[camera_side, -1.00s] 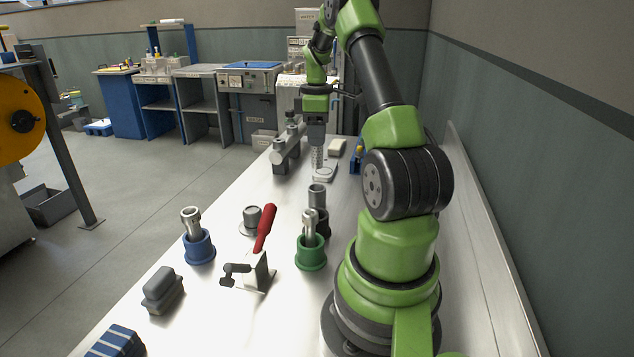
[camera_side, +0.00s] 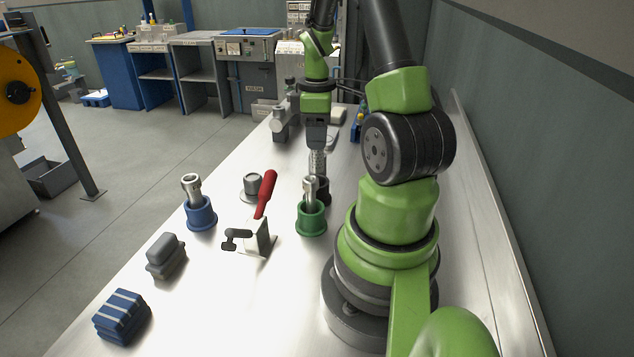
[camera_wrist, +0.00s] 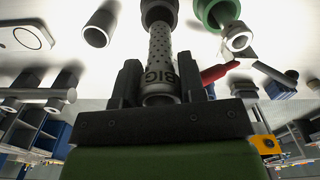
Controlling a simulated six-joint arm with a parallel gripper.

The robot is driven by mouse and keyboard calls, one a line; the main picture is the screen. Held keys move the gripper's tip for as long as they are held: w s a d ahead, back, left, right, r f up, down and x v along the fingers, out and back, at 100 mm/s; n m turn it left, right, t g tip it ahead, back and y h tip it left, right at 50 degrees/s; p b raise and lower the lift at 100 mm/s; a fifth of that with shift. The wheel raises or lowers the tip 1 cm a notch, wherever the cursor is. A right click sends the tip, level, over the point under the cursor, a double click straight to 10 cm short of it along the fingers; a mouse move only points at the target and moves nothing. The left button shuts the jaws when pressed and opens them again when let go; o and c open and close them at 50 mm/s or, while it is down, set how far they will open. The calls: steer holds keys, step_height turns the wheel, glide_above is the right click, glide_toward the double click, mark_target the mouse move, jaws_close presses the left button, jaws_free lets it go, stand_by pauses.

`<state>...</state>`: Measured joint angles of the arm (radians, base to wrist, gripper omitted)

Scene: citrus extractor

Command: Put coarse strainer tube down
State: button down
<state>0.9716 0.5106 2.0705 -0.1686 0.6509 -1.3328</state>
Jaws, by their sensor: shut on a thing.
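The coarse strainer tube is a grey perforated metal tube marked "BIG" (camera_wrist: 161,62). My gripper (camera_wrist: 160,92) is shut around its near end, and its pads hide part of the sides. In the side view my gripper (camera_side: 317,146) points down and the tube (camera_side: 317,164) hangs upright below it. The tube's far end overlaps the mouth of a dark holder (camera_wrist: 158,10) in the wrist view. That dark holder (camera_side: 322,190) stands on the bench, partly hidden behind the green holder. I cannot tell how deep the tube sits in it.
The green holder (camera_side: 311,222) with a metal tube stands close in front. A red-handled clamp (camera_side: 266,190) and a blue holder (camera_side: 201,216) with another tube stand to the left. Grey and blue blocks lie at the front left.

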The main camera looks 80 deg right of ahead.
mark_target(317, 167)
step_height(317, 167, down, 8)
steer(key=shift+r, duration=0.2)
steer(key=shift+f, duration=0.1)
steer(key=c, duration=0.7)
jaws_free()
step_height(317, 167, up, 12)
steer(key=w+a+r+m+t+h, duration=0.1)
steer(key=w+a+r+m+t, duration=0.3)
steer(key=a+r, duration=0.65)
steer(key=s+a+r+m+t+y, duration=0.1)
steer(key=s+a, duration=0.1)
steer(key=a, duration=0.5)
steer(key=s+a+r+m+t+y, duration=0.1)
steer(key=s+a+t+y, duration=0.1)
steer(key=a, duration=0.6)
steer(key=shift+s+r, duration=0.3)
steer(key=shift+s, duration=0.3)
